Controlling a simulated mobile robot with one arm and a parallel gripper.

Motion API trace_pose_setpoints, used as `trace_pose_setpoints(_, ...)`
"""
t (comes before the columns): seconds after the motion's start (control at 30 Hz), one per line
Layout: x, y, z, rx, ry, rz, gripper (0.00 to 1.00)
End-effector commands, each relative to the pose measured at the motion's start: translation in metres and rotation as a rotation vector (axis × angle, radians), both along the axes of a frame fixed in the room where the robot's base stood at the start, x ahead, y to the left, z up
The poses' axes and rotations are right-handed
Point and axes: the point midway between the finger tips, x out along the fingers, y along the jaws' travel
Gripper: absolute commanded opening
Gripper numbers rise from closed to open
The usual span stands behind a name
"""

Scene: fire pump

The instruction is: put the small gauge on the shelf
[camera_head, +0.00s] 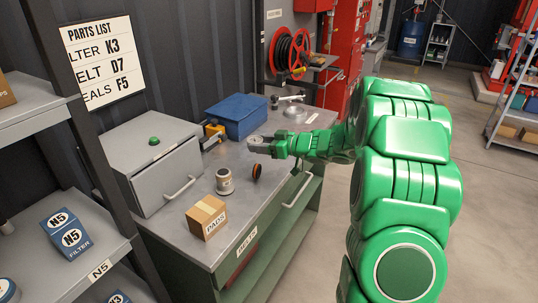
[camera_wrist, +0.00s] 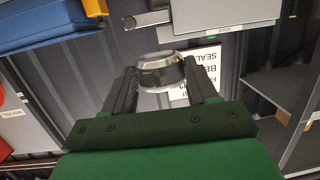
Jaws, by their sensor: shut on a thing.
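My gripper (camera_wrist: 158,86) is shut on a small round silver-rimmed thing, which looks like the small gauge (camera_wrist: 162,68); its dial cannot be read. In the head view my gripper (camera_head: 270,147) reaches left over the grey workbench (camera_head: 240,190), with the gauge (camera_head: 257,139) at its tips. Whether the gauge is clear of the bench top is hard to tell. A grey shelf unit stands at the left, its middle shelf (camera_head: 75,262) labelled N5 and holding blue N5 filter boxes (camera_head: 68,232).
On the bench are a grey case with a green knob (camera_head: 154,141), a blue toolbox (camera_head: 237,115), a pads box (camera_head: 206,217), a pale cylinder (camera_head: 224,181) and a dark upright disc (camera_head: 256,172). Another shelf rack (camera_head: 515,95) stands far right. The floor at right is clear.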

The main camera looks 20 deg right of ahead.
Motion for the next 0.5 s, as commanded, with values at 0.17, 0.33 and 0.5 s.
trace_pose_setpoints(0.17,-0.01,-0.035,-0.017,0.002,0.001,0.041,0.23)
trace_pose_setpoints(0.33,-0.018,-0.054,-0.026,-0.001,0.0,0.063,0.23)
trace_pose_setpoints(0.5,-0.015,-0.06,-0.034,-0.002,0.004,0.07,0.23)
